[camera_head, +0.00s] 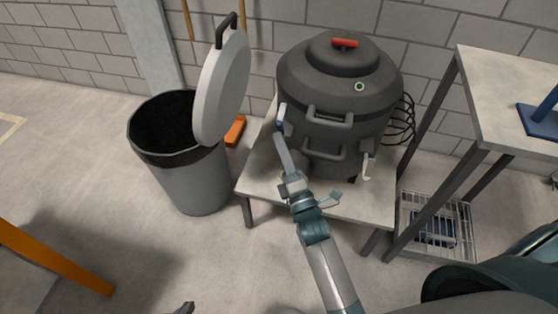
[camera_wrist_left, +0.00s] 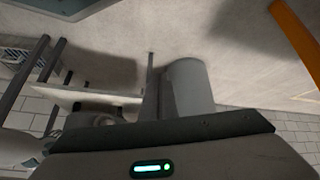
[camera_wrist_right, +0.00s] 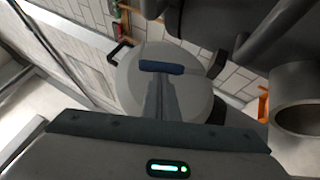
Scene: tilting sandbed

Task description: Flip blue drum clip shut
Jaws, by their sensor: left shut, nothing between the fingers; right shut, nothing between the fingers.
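The dark grey drum (camera_head: 325,100) stands on a low table with its domed lid and red handle on top. The blue clip (camera_head: 280,126) is on the drum's left side, upright near the lid rim; I cannot tell if it is fully latched. In the right wrist view the blue clip's bar (camera_wrist_right: 162,67) lies across the fingertips. My right gripper (camera_head: 281,139) is shut and empty, its tips at or very near the clip. A pale second clip (camera_head: 366,166) hangs down on the drum's right side. My left gripper (camera_head: 184,309) is shut and empty, barely showing at the bottom edge.
A grey bin (camera_head: 190,175) stands left of the table (camera_head: 263,182), with a pale round lid (camera_head: 222,88) tilted up beside its mouth. A taller table (camera_head: 510,85) is at right, with a wire basket (camera_head: 462,228) on the floor. An orange bar (camera_head: 55,258) is at lower left.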

